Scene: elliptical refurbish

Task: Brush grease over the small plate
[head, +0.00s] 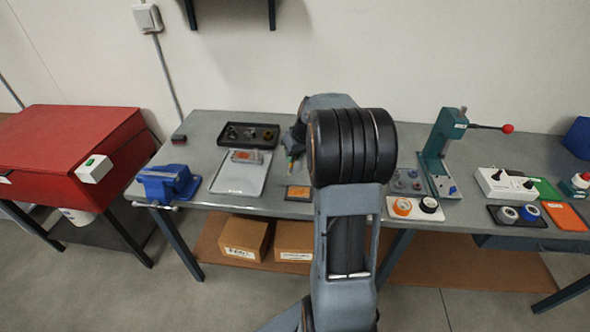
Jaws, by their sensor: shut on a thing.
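A small flat plate (298,193), orange-brown with a dark border, lies near the front edge of the grey workbench (190,146). I cannot tell whether this is the plate to be greased. My arm reaches over the bench, and its large dark joint hides part of the scene. My gripper (292,157) is just behind the small plate, pointing down. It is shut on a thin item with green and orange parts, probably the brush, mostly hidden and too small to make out. No grease can be made out on the plate.
Left of my gripper are a light tray (225,183) with a small block on it and a black tray (268,146) with metal parts. A blue vise (168,184) stands at the left corner. A green press (440,150) and a white tray (397,214) stand to the right.

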